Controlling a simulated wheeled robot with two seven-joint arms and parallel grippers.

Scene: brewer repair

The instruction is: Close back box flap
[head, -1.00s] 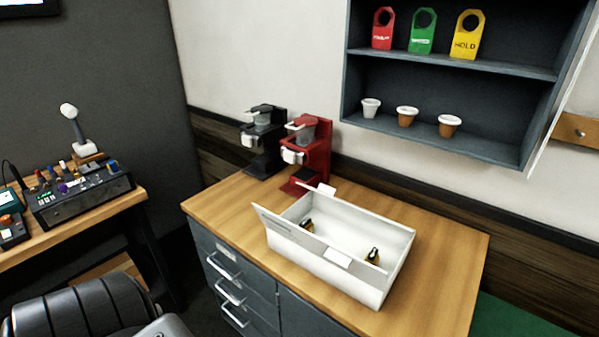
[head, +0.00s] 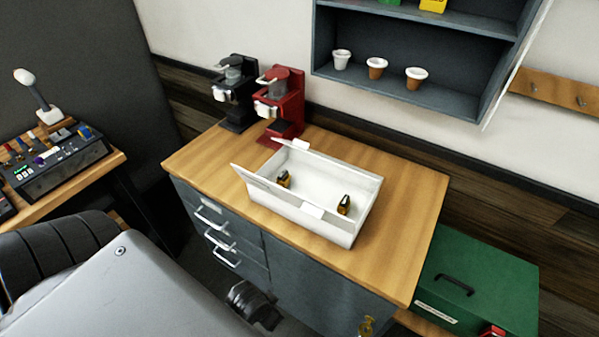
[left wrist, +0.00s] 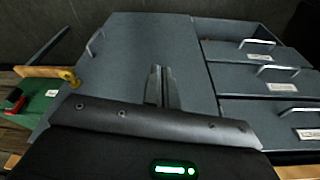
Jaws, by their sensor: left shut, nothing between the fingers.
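An open white box (head: 352,223) stands on the wooden-topped cabinet (head: 405,230) in the head view. Small white tabs show at the far left and the near side. I cannot clearly tell the back flap from the back wall. Two small dark-and-amber items (head: 344,205) are inside. My left gripper (left wrist: 162,85) is shut and empty in the left wrist view, facing the grey cabinet front, with the box out of that view. My right gripper is not in view.
A black brewer (head: 235,95) and a red brewer (head: 285,105) stand behind the box. A shelf (head: 440,97) with cups hangs above. Drawer handles (head: 212,217) stick out in front. A green case (head: 480,275) lies at right. The worktop right of the box is clear.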

